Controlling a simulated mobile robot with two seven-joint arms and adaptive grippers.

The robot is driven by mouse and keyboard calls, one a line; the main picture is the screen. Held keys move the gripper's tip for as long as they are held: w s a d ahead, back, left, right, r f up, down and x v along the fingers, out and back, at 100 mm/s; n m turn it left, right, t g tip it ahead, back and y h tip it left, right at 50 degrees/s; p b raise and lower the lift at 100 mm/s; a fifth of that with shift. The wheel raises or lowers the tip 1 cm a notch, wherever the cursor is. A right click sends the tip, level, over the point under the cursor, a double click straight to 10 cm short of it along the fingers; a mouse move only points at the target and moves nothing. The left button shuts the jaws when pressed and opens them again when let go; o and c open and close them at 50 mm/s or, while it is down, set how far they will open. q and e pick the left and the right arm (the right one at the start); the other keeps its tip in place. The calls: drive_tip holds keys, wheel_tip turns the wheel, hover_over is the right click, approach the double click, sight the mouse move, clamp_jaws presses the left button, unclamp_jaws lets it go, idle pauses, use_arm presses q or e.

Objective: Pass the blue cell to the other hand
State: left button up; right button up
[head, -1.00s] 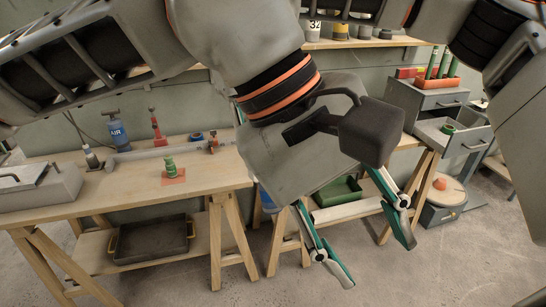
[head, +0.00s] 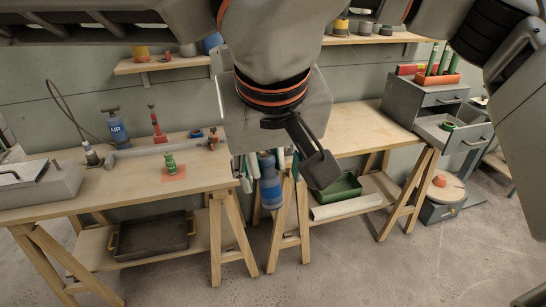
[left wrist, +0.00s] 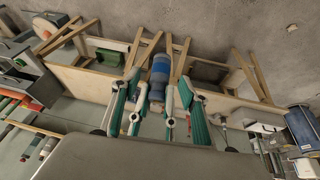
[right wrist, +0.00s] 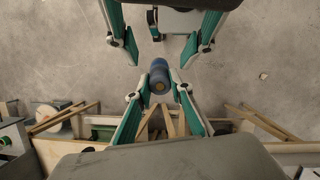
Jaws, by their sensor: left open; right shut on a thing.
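The blue cell (head: 269,183) is a blue cylinder with a grey band. It hangs upright in the head view, just past my left wrist. It shows between fingers in the left wrist view (left wrist: 160,68) and nearly end-on in the right wrist view (right wrist: 159,77). My right gripper (right wrist: 160,91) is shut on one end of it; my left wrist mostly hides this gripper in the head view. My left gripper (right wrist: 160,61) is open, its fingers pointing towards the cell from the opposite side in the right wrist view. The cell's contact with the right fingers is partly hidden.
The left workbench (head: 110,192) holds a green object (head: 170,163) on a red mat, a blue air bottle (head: 117,129) and a grey case. Trestle legs stand behind the cell. A green tray (head: 342,187) and grey drawers (head: 425,101) are at the right. Bare floor lies in front.

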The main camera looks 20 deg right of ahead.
sight(273, 185)
use_arm(q)
drive_tip(key=x, duration=0.7)
drive_tip(key=shift+w+d+f, duration=0.1)
drive_tip(key=shift+f, duration=0.15)
drive_tip(key=c, duration=1.2)
drive_tip(key=shift+c, duration=0.2)
use_arm(e)
drive_tip(key=o, duration=1)
use_arm(q)
clamp_jaws()
